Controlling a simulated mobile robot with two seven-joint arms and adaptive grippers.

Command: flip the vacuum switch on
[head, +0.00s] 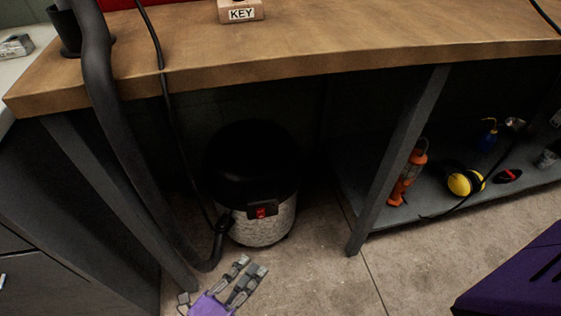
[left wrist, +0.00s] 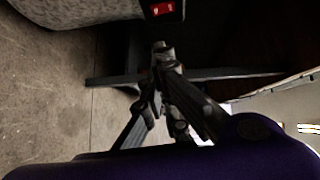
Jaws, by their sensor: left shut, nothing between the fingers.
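The vacuum (head: 262,222) stands on the floor under the workbench, with a black top and a speckled grey lower body. Its red switch (head: 261,212) sits in a dark panel on the front. In the left wrist view the red switch (left wrist: 162,9) is at the top edge, just beyond the fingertips. My left gripper (head: 254,266) is low in front of the vacuum, below and apart from the switch. In the left wrist view its fingers (left wrist: 162,48) are together with nothing between them. I cannot tell the switch's position. My right gripper is not in view.
The wooden workbench (head: 300,45) overhangs the vacuum. A thick black hose (head: 112,120) runs down at the left beside a bench leg. Another leg (head: 398,160) stands right of the vacuum. A low shelf (head: 450,205) holds an orange lamp (head: 408,178) and yellow earmuffs (head: 464,182).

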